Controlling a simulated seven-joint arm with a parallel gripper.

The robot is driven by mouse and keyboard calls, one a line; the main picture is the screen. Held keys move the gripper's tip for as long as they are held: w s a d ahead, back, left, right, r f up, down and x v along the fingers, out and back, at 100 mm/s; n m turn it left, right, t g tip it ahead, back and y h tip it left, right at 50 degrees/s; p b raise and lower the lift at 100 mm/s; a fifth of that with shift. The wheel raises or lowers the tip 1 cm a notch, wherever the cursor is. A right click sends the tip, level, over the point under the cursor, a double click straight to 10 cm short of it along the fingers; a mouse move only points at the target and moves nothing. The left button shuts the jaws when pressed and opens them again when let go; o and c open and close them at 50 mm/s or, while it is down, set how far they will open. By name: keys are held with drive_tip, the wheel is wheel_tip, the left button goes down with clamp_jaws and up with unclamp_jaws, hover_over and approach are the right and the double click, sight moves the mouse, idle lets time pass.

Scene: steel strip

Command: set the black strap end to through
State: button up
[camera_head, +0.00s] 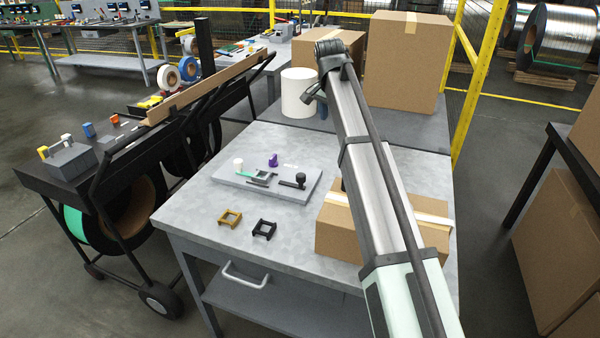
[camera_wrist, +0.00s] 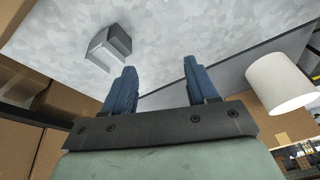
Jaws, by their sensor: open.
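A grey plate (camera_head: 232,181) lies on the metal table and bears a small fixture (camera_head: 262,174) with a green strip (camera_head: 244,175) at its left side. A dark flat strip (camera_head: 259,182) lies at the front of the fixture. A black piece with a round knob (camera_head: 298,181) lies right of it. I cannot tell which dark part is the strap end, or whether it passes through anything. My gripper (camera_head: 318,108) is raised beyond the plate, near the white roll. In the wrist view its blue fingers (camera_wrist: 158,82) are apart with nothing between them.
A yellow frame (camera_head: 230,218) and a black frame (camera_head: 264,229) lie in front of the plate. A purple piece (camera_head: 273,160) and a white cap (camera_head: 238,162) stand on it. A strapped carton (camera_head: 345,225) is at right. The white roll (camera_head: 298,93) stands behind.

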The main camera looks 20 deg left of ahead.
sight(300, 175)
drive_tip(key=s+a+f+g, duration=0.2)
drive_tip(key=s+a+g, duration=0.1)
drive_tip(key=s+a, duration=0.5)
drive_tip(key=f, duration=0.4)
drive_tip(key=s+d+f, duration=0.1)
drive_tip(key=f, duration=0.8)
drive_tip(key=shift+s+d+f, duration=0.15)
drive_tip(key=shift+s+f, duration=0.05)
drive_tip(key=shift+f, duration=0.1)
clamp_jaws()
